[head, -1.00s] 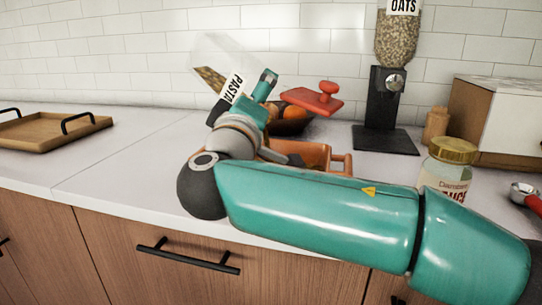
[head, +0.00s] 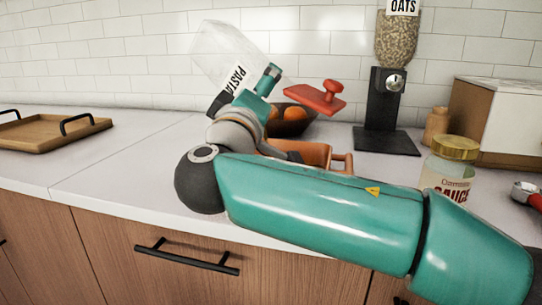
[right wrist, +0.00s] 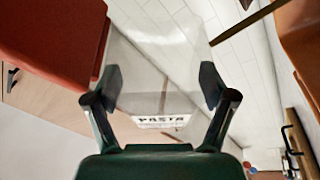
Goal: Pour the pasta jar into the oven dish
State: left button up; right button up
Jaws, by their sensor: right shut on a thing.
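My right gripper (head: 250,92) is shut on the pasta jar (head: 212,62), a clear jar with a white PASTA label, held tilted above the counter. The jar also shows between the fingers (right wrist: 160,90) in the right wrist view. Its clear body looks empty in both views. The orange oven dish (head: 341,160) sits on the counter below and to the right of the jar, largely hidden by my right arm. I cannot see what is in the dish. My left gripper is not in view.
A red lid-like piece with a knob (head: 318,98) is behind the dish, near a dark bowl of oranges (head: 293,125). An oats dispenser (head: 385,110), sauce jar (head: 449,170) and wooden box (head: 490,120) stand right. A wooden tray (head: 50,138) lies left; counter between is clear.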

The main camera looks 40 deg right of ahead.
jog(key=shift+s+d+r+m+h+b, duration=0.15)
jog(key=shift+s+r+m+h+b, duration=0.15)
jog(key=shift+r+m+b, duration=0.4)
jog(key=shift+s+d+r+m+h+b, duration=0.15)
jog(key=shift+s+r+m+h+b, duration=0.2)
jog(key=shift+m+b, duration=0.5)
dwell(0.4)
jog(key=shift+s+d+r+m+g+h+b, duration=0.1)
jog(key=shift+r+m+g+h+b, duration=0.2)
jog(key=shift+m, duration=0.25)
jog(key=shift+s+d+r+m+g+h+b, duration=0.15)
jog(key=shift+r+m+g+b, duration=0.15)
jog(key=shift+m, duration=0.2)
dwell(2.7)
